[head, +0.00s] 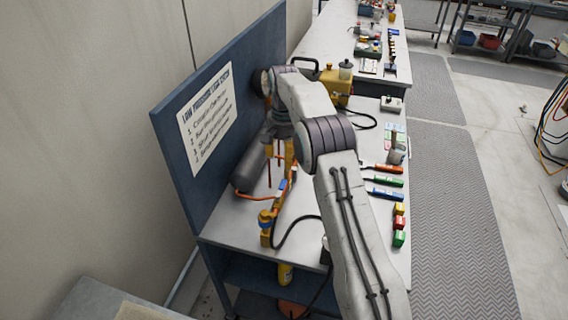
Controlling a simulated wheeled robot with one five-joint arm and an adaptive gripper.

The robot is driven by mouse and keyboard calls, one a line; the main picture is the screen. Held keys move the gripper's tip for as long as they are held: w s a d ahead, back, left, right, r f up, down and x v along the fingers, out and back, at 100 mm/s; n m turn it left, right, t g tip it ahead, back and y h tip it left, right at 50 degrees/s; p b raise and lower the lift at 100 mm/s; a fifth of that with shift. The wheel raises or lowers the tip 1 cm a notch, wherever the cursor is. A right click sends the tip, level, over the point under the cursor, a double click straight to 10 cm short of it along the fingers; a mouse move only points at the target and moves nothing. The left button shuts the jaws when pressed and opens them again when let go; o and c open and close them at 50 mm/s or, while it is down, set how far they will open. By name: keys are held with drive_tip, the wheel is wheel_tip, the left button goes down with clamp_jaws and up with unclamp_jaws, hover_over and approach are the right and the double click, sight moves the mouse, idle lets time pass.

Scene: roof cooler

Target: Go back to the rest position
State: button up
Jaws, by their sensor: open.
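My arm reaches from the lower right up over a grey workbench (310,203) and bends down near a blue back panel (171,130). My gripper (279,172) hangs under the wrist, pointing down, beside a dark grey cylinder (250,160). Its fingers look apart, with no object seen held between them. An orange and yellow tool (268,225) with a dark hose stands on the bench just below it. I cannot tell whether the gripper touches the tool. My arm hides part of the bench middle.
A white instruction sheet (206,110) is on the panel. A yellow machine (337,82) stands at the bench's back. Coloured tools (385,181) and small blocks (399,224) line the right edge. Patterned mat (452,215) and open floor lie to the right.

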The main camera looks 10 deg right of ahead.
drive_tip(key=shift+r, duration=0.4)
idle(0.3)
